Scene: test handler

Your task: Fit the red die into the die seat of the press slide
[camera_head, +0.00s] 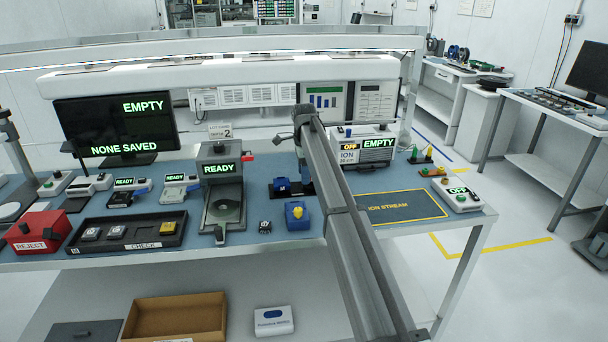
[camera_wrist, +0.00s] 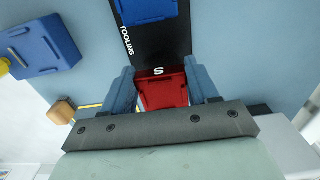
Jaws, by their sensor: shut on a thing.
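In the wrist view the red die (camera_wrist: 163,90) is between the two blue-grey fingers of my gripper (camera_wrist: 165,88), which is shut on it. The die is at the "S" mark of the black tooling strip (camera_wrist: 157,44); I cannot tell whether it rests there or is just above. A blue die (camera_wrist: 146,9) lies farther along the strip and also shows in the head view (camera_head: 281,185). The grey press (camera_head: 222,190) with a "READY" display stands left of the strip in the head view. Its die seat is not clear to me.
A blue block with a yellow knob (camera_head: 296,216) stands in front of the strip and also shows in the wrist view (camera_wrist: 38,44). A small black-and-white part (camera_head: 264,227) lies beside the press. The ion stream mat (camera_head: 402,207) is bare, right of my arm.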

